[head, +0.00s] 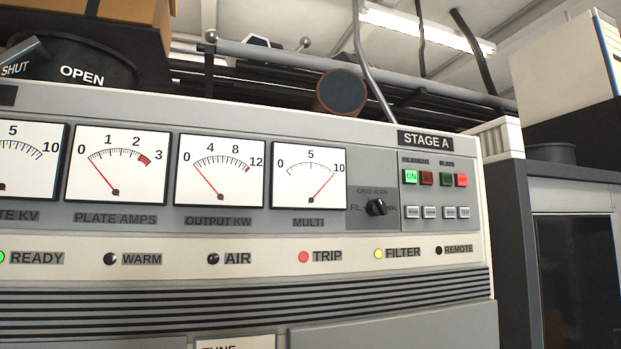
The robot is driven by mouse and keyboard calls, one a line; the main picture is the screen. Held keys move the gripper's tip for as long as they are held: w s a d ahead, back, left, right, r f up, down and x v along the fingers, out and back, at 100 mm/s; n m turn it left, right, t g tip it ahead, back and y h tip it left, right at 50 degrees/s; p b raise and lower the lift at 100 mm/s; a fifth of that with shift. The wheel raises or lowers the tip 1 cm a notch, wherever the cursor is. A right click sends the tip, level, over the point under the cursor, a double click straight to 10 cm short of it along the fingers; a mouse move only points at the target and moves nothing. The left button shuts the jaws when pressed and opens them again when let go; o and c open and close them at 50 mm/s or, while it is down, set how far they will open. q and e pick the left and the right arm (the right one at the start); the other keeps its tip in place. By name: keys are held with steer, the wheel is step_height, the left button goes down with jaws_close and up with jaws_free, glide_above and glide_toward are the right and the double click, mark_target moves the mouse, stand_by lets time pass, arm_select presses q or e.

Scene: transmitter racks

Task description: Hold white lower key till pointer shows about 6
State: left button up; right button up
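A grey rack panel labelled STAGE A (425,140) fills the head view. Its MULTI meter (308,180) has a red pointer resting close to 10. The OUTPUT KW meter (220,170) and the PLATE AMPS meter (117,165) have pointers near 0. The left-hand meter (25,165), partly cut off, shows no clear pointer. A row of small whitish keys (429,212) sits at the panel's right; their lettering is too small to read. A pale label reading TUNE (235,344) is cut off at the bottom edge. No key marked lower is legible. Neither gripper is visible.
A black selector knob (376,207) sits right of MULTI. A green ON button (411,177) and a red button (461,180) are lit. The READY, TRIP (303,256) and FILTER (379,254) lamps glow. A dark cabinet (575,250) stands at right.

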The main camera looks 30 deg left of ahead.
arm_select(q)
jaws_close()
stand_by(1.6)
